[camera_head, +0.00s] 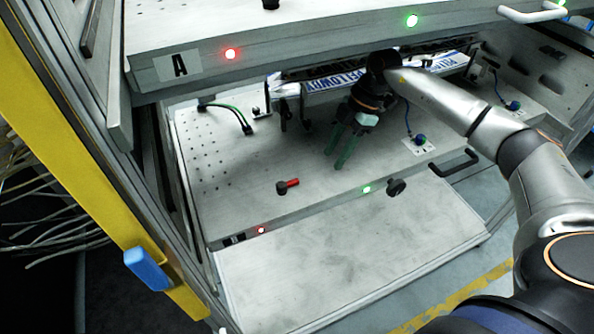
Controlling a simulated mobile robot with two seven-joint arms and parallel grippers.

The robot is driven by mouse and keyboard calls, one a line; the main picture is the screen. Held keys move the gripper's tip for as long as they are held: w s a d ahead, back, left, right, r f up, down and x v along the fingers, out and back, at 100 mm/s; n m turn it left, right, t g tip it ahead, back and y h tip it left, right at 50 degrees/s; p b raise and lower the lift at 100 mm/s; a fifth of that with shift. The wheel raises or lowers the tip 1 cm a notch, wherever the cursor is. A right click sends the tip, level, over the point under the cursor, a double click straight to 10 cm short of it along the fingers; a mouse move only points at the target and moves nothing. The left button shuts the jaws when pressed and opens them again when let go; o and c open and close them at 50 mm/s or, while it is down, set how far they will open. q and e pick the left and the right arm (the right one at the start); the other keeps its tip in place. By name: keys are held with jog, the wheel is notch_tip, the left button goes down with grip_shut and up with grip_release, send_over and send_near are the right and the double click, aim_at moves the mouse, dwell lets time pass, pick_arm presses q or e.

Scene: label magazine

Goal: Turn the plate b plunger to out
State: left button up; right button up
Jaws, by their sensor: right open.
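The lower plate (238,178) is pulled out below the plate marked A; its own front label (238,239) is too small and oblique to read. On its top lies a small black fitting with a red handle (292,183), pointing right. A black round knob (396,188) sits at its front edge. I cannot tell for certain which of these two is the plunger. My right gripper (338,157) hangs over the lower plate with green fingers slightly apart, open and empty. It is to the right of and beyond the red handle, apart from it. My left gripper is not in view.
The upper plate (300,52) overhangs the back. A red light (261,230) and a green light (367,189) glow on the lower front edge, near a black handle (455,164). Cables and blue connectors (419,139) stand at right. A yellow post (75,165) borders the left.

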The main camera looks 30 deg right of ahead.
send_over(294, 181)
jog(key=d, duration=0.3)
jog(key=shift+a, duration=0.15)
jog(key=shift+a+f, duration=0.7)
jog(key=shift+f, duration=0.1)
jog(key=shift+a+f, duration=0.2)
jog(key=shift+f, duration=0.4)
jog(key=shift+c, duration=0.3)
grip_shut()
